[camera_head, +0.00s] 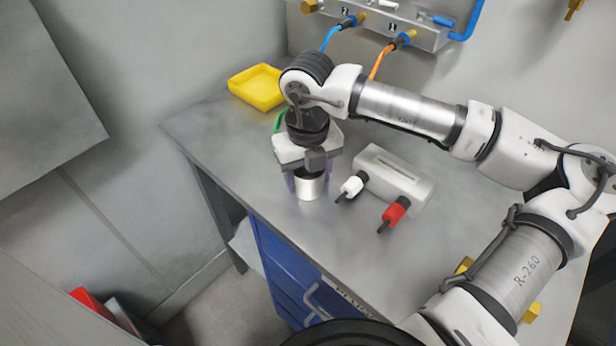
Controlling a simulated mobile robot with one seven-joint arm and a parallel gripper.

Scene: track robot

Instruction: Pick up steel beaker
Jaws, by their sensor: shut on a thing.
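The steel beaker (309,188) is a small shiny metal cylinder near the front left part of the grey table. It stands upright below my gripper (306,184), which points straight down. My gripper is shut on the beaker, with a purple-tinted finger on each side of it. The gripper body hides the beaker's top. I cannot tell whether the beaker's base touches the table.
A white block (396,178) with a slot lies right of the beaker, with a white-capped (353,185) and a red-capped (394,212) piece in front. A yellow tray (257,88) sits at the back left. Blue drawers (285,270) stand below the table (215,130).

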